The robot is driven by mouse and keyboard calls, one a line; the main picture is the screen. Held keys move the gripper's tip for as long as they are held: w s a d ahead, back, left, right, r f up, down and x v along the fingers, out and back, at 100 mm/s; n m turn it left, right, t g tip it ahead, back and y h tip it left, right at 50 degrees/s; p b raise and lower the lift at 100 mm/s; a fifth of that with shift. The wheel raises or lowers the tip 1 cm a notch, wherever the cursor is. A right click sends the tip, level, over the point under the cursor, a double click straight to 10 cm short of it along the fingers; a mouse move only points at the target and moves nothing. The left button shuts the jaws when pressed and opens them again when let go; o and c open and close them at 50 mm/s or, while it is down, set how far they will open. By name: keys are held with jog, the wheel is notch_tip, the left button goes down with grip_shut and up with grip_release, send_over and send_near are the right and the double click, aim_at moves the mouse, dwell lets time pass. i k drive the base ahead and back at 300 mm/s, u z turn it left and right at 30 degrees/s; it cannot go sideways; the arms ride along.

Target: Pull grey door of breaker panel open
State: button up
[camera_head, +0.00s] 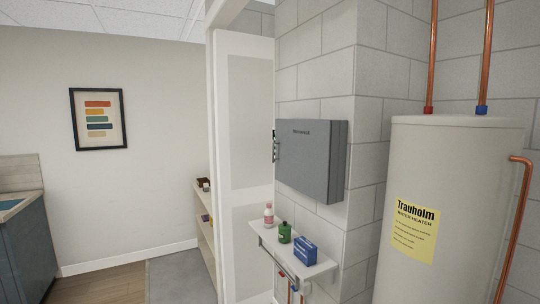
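The breaker panel is a grey metal box mounted on the corner of the pale block wall, in the middle of the head view. Its grey door (308,163) is the broad front face with small dark lettering near the top, and it looks shut. A small dark and metallic fitting (276,147) sits on the door's left edge; I cannot tell if it is a latch or a hinge. My gripper is not in view.
Below the panel, a white wall shelf (262,234) holds a pink-and-white bottle (268,214), a green bottle (284,232) and a blue box (306,250). A water heater (440,200) stands close on the right. A white door (246,130) is left of the panel.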

aim_at(303, 146)
jog(key=u, duration=0.6)
jog(key=i, duration=0.65)
jog(key=u, duration=0.75)
jog(key=i, duration=1.25)
jog(key=z, duration=0.1)
